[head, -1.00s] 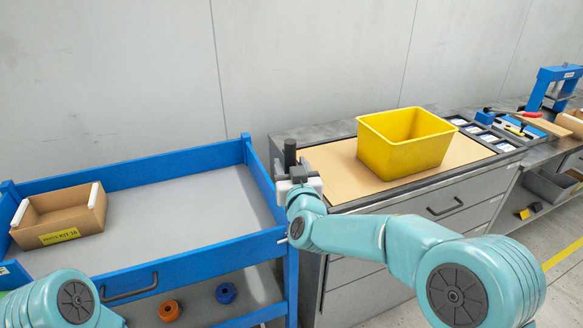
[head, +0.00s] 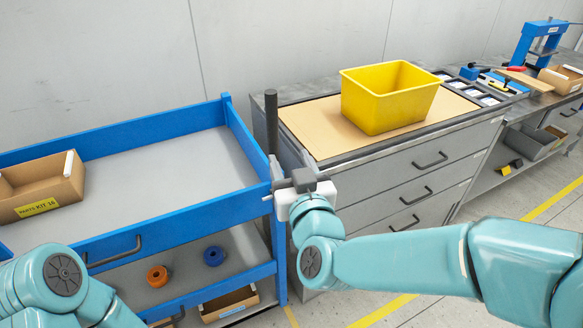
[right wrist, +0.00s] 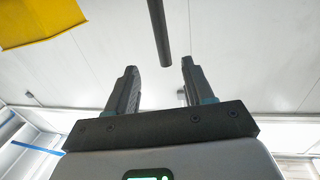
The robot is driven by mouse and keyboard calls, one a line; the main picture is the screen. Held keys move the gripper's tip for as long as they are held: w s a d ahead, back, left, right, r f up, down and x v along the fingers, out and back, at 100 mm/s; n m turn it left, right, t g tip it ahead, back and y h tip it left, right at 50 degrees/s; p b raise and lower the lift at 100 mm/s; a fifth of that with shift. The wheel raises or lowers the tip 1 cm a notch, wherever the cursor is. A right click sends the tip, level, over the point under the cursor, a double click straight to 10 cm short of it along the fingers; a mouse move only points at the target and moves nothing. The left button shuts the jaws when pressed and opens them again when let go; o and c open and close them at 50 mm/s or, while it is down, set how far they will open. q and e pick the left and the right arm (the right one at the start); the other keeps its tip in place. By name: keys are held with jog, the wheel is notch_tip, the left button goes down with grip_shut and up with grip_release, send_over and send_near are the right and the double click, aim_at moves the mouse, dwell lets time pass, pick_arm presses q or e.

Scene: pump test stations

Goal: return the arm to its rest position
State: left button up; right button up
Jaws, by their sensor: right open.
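My right arm reaches in from the right in the head view. Its gripper (head: 285,178) is by the gap between the blue cart and the grey drawer bench, above the cart's near right corner. In the right wrist view the two dark fingers (right wrist: 158,72) stand apart with nothing between them. A dark rod (head: 272,120) rises beside the gripper, and a dark rod (right wrist: 158,32) also shows beyond the fingertips in the wrist view. I cannot tell what it is fixed to. Part of my left arm shows at lower left; its gripper is out of view.
A yellow bin (head: 388,98) stands on the drawer bench (head: 385,190). The blue cart (head: 190,218) carries a cardboard parts box (head: 40,186) on top, with orange (head: 157,276) and blue (head: 214,256) rings below. A blue press (head: 540,45) stands at far right.

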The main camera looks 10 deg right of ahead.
jog(key=shift+s, duration=0.15)
